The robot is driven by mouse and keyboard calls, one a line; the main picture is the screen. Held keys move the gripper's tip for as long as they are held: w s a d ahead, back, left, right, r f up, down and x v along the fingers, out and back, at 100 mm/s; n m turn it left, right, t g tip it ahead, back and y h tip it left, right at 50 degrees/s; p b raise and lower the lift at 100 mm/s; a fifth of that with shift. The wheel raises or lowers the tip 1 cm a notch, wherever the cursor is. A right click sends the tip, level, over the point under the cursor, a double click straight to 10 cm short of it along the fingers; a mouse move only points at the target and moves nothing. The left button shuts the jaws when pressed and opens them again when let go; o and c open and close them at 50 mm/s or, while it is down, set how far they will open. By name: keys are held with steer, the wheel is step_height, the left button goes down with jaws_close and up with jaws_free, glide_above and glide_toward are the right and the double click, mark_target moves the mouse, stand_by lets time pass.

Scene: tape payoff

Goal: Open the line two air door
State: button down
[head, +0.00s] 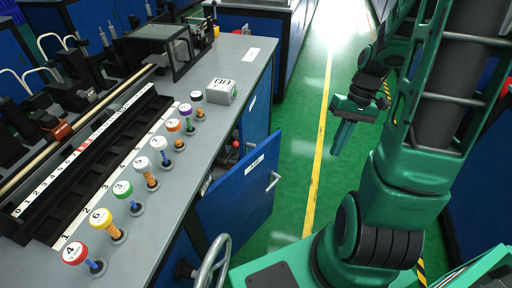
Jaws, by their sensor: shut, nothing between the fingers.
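A blue cabinet door (237,197) under the grey bench stands swung out into the aisle. It has a small white label (255,163), too small to read, and a silver bar handle (273,181) near its free edge. A red knob (236,143) shows in the opening behind the door; the rest of the inside is mostly hidden. My gripper (339,152) is shut and empty, fingers pointing down above the green floor. It is to the right of the door and apart from it.
The grey bench top (205,140) carries a row of numbered, coloured spools, a black slotted rack (95,165) and a small grey box (221,91).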

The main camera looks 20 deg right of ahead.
steer(key=s+a+r+h, duration=0.2)
steer(key=s+r, duration=0.2)
steer(key=r, duration=0.4)
steer(key=n+h, duration=0.3)
steer(key=n, duration=0.6)
glide_above(257, 147)
steer(key=w, duration=0.6)
steer(key=w+a+x, duration=0.2)
steer(key=x, duration=0.9)
steer(key=d+x, duration=0.1)
steer(key=x, duration=0.9)
steer(key=shift+s+f+g, duration=0.25)
steer(key=shift+s+g, duration=0.15)
steer(key=shift+s, duration=0.1)
